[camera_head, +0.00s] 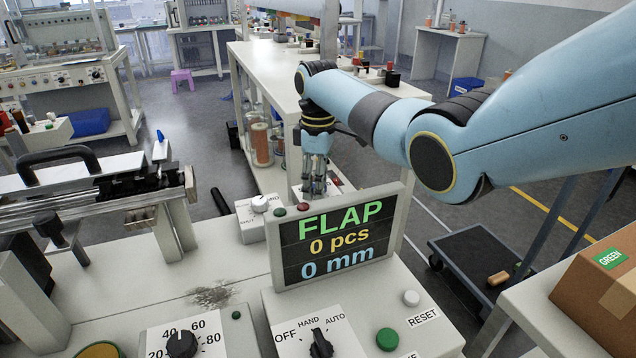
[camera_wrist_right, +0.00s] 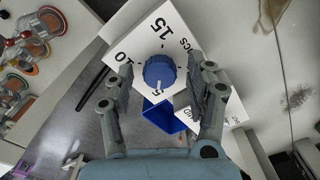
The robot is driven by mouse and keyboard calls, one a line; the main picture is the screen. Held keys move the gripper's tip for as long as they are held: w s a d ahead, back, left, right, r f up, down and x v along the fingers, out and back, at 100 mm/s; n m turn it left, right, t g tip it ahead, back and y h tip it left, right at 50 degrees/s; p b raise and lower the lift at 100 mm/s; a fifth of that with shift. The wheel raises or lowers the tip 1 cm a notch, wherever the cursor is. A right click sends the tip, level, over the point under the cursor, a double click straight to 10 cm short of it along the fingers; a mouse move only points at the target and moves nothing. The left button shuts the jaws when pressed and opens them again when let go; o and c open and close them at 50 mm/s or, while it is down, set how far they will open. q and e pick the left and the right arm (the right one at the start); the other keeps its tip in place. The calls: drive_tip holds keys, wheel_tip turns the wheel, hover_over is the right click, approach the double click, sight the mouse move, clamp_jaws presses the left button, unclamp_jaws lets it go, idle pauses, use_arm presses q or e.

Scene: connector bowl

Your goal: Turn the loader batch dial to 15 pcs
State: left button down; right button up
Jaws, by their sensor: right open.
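The blue batch dial (camera_wrist_right: 160,72) sits on a white panel (camera_wrist_right: 140,30) with marks 5, 10, 15 and the letters "pcs". Its white pointer line points down in the right wrist view, toward the 5. My right gripper (camera_head: 316,190) reaches down behind the display in the head view. In the right wrist view its open fingers (camera_wrist_right: 160,78) stand on either side of the dial, with gaps showing. Whether a fingertip touches the dial I cannot tell. The dial is hidden in the head view. My left gripper is not in view.
A display (camera_head: 340,238) reading FLAP, 0 pcs, 0 mm stands in front of my right gripper. A black OFF/HAND/AUTO knob (camera_head: 320,343) and a green button (camera_head: 388,339) are on the near panel. A blue bin (camera_wrist_right: 163,115) shows beyond the dial panel.

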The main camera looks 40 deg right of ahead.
drive_tip(key=shift+c, duration=0.4)
clamp_jaws()
